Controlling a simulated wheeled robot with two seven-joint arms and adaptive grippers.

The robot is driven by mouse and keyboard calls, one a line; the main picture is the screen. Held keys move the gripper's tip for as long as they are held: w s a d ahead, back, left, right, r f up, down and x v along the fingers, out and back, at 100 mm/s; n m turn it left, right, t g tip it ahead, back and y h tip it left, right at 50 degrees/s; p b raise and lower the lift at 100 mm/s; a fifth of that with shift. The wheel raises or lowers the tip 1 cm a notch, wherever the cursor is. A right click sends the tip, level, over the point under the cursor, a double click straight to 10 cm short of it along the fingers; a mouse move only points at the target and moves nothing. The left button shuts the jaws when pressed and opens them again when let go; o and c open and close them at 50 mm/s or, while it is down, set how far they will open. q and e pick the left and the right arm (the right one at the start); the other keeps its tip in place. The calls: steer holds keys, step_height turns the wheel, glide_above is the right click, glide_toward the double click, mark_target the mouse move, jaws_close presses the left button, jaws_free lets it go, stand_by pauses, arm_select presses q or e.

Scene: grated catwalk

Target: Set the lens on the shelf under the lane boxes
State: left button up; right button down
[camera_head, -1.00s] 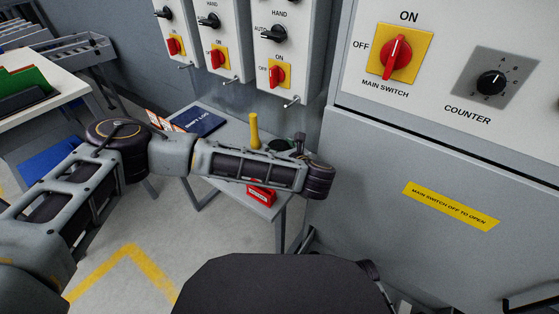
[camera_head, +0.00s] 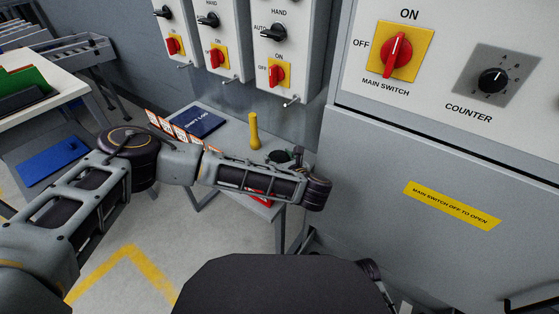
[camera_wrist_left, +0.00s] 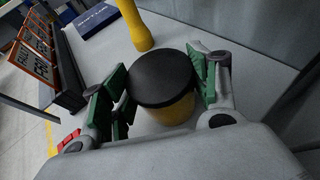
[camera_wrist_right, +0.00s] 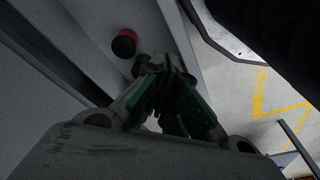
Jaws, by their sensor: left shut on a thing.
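A round yellow lens with a black top (camera_wrist_left: 165,85) is between the green-padded fingers of my left gripper (camera_wrist_left: 165,92) in the left wrist view. The gripper is shut on it. It is over the grey shelf (camera_wrist_left: 115,62) below the lane boxes (camera_head: 287,40); I cannot tell if it touches the shelf. In the head view the left gripper (camera_head: 286,156) is small and partly hidden behind my left wrist, and its dark round load shows. My right gripper (camera_wrist_right: 155,75) shows in the right wrist view with its pads together and nothing seen between them.
A yellow post (camera_head: 254,131) stands on the shelf near a blue shift log (camera_head: 198,122) and a rack of orange-edged cards (camera_head: 180,131). A red box (camera_head: 263,198) is partly behind my left forearm. A red and black round thing (camera_wrist_right: 125,43) lies beyond the right gripper.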

arm_select(q)
steer(key=shift+f, duration=0.1)
arm_select(e)
steer(key=shift+r, duration=0.1)
arm_select(q)
steer(key=o, duration=1)
steer(key=shift+o, duration=0.2)
arm_select(e)
steer(key=shift+w+r, duration=0.15)
steer(key=shift+r, duration=0.1)
steer(key=shift+f, duration=0.1)
